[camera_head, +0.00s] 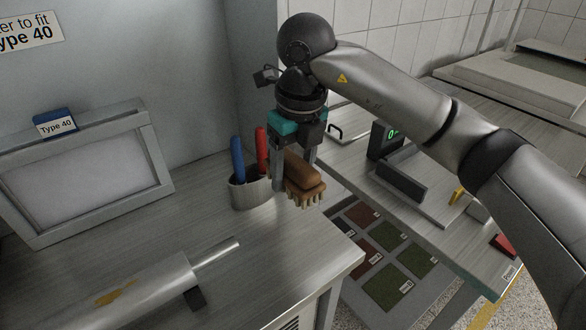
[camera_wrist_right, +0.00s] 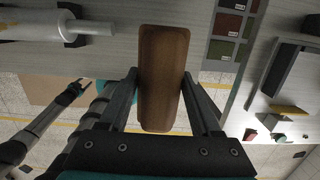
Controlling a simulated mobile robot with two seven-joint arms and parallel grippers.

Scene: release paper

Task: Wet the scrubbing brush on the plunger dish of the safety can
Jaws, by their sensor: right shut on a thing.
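The scrubbing brush (camera_head: 304,181) has a brown wooden block and pale bristles pointing down. My right gripper (camera_head: 293,182) is shut on it and holds it over the right part of the steel bench, just right of the tool cup. In the right wrist view the brush block (camera_wrist_right: 163,75) sits between the two fingers. A dark gripper, seemingly my left one (camera_wrist_right: 76,90), shows small at the left of that view, away from the brush; its jaws are too small to judge. I see no safety can or plunger dish in either view.
A metal cup (camera_head: 250,193) with blue and red handles stands beside the brush. A roller with a shaft (camera_head: 150,283) lies on the bench front. A framed screen (camera_head: 85,175) labelled Type 40 stands at left. Sample swatches (camera_head: 385,287) and a scale (camera_head: 400,178) are at right.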

